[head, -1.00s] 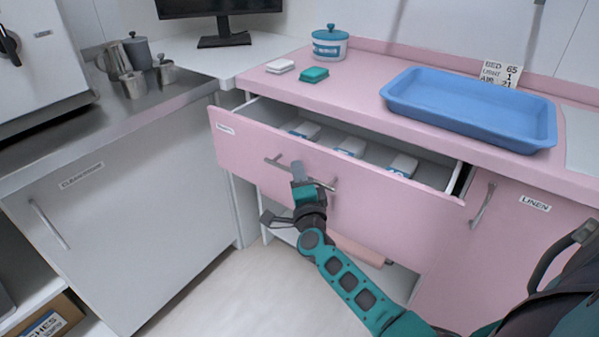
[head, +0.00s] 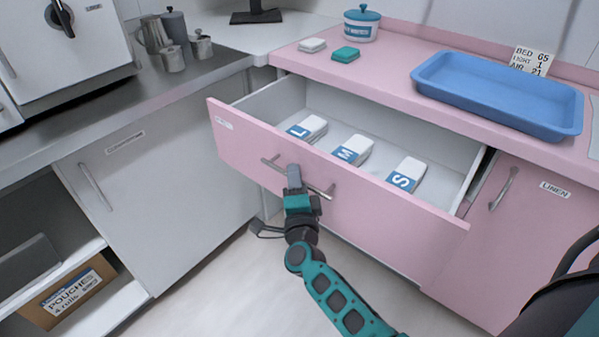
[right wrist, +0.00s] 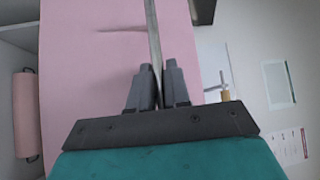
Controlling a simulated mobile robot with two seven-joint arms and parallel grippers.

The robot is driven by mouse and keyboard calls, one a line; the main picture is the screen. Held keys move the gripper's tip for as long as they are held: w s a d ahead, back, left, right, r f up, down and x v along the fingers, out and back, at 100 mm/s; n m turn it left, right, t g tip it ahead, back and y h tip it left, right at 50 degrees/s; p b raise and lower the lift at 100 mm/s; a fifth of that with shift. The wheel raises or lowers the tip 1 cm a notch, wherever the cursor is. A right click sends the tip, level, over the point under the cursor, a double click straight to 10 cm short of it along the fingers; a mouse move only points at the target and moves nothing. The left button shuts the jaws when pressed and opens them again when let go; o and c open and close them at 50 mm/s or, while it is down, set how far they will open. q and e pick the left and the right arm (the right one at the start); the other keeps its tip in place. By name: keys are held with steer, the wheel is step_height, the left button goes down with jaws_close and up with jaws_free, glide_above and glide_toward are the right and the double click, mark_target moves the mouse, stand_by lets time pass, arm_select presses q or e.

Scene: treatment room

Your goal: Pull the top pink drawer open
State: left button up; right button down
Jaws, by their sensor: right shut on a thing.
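The top pink drawer (head: 400,213) stands well open in the head view. Inside it lie white packs marked L (head: 307,128), M (head: 352,150) and S (head: 405,175). My right gripper (head: 293,172) is at the front of the drawer, shut on its metal bar handle (head: 319,189). In the right wrist view the two dark fingers (right wrist: 159,85) close on either side of the handle bar (right wrist: 153,35), with the pink front (right wrist: 90,80) behind it. My left gripper is not in view.
A blue tray (head: 500,98), a teal-lidded jar (head: 361,24) and two small packs, white (head: 312,44) and green (head: 345,54), sit on the pink counter. The LINEN door (head: 530,230) is right of the drawer. A POUCHES box (head: 70,292) sits on a low shelf at left. Floor below is clear.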

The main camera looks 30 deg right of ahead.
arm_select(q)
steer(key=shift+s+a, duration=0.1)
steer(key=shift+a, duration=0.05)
arm_select(e)
steer(key=c, duration=1.2)
jaws_free()
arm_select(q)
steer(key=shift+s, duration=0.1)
arm_select(e)
steer(key=shift+s, duration=0.1)
